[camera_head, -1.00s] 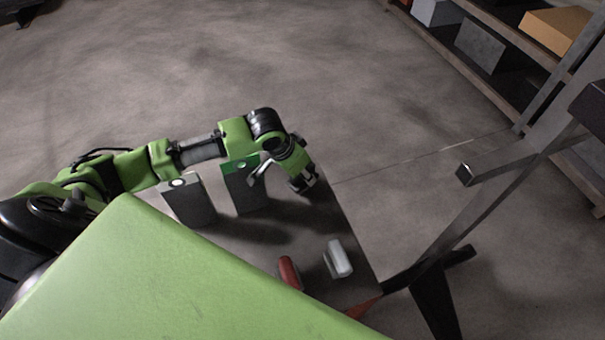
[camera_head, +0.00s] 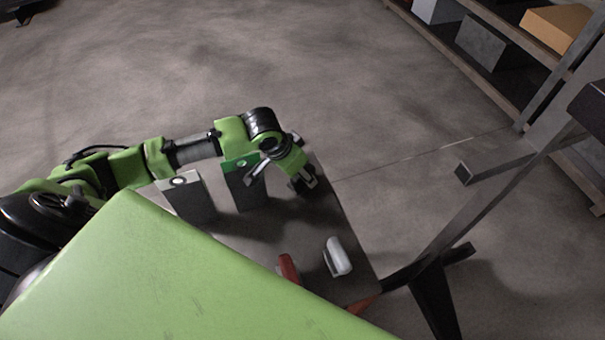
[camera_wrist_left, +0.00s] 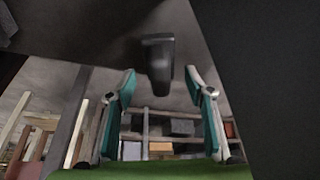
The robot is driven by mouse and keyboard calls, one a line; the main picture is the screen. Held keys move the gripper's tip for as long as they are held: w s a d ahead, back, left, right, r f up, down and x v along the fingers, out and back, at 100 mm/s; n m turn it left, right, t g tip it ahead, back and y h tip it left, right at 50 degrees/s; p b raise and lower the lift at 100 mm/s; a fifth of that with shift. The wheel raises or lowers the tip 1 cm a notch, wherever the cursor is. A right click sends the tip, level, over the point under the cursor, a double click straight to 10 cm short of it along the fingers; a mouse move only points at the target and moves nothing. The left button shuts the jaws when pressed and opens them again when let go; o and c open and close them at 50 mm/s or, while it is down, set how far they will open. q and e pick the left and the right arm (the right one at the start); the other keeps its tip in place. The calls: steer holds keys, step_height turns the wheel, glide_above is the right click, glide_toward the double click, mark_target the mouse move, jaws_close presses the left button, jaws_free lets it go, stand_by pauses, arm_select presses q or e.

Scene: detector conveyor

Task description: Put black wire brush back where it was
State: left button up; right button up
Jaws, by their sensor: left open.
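My left gripper (camera_head: 303,181) is over the far right part of the dark table (camera_head: 301,225) in the head view, just right of the green-topped box. In the left wrist view its two teal-padded fingers (camera_wrist_left: 162,92) are apart. A black object (camera_wrist_left: 158,62), likely the black wire brush, shows between and beyond the fingertips, against the dark surface. There is visible space between it and both fingers. I cannot make out the brush in the head view, where the gripper covers that spot. My right gripper is not in view.
The dark green-topped box (camera_head: 246,192) and a grey box (camera_head: 187,199) stand left of the gripper. A white object (camera_head: 338,257) and a red one (camera_head: 288,268) lie nearer on the table. A metal frame (camera_head: 455,220) stands at the right. Shelves (camera_head: 470,62) are beyond.

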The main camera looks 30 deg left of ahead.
arm_select(q)
steer(key=v, duration=0.9)
steer(key=shift+r+b, duration=0.35)
steer(key=shift+b, duration=0.05)
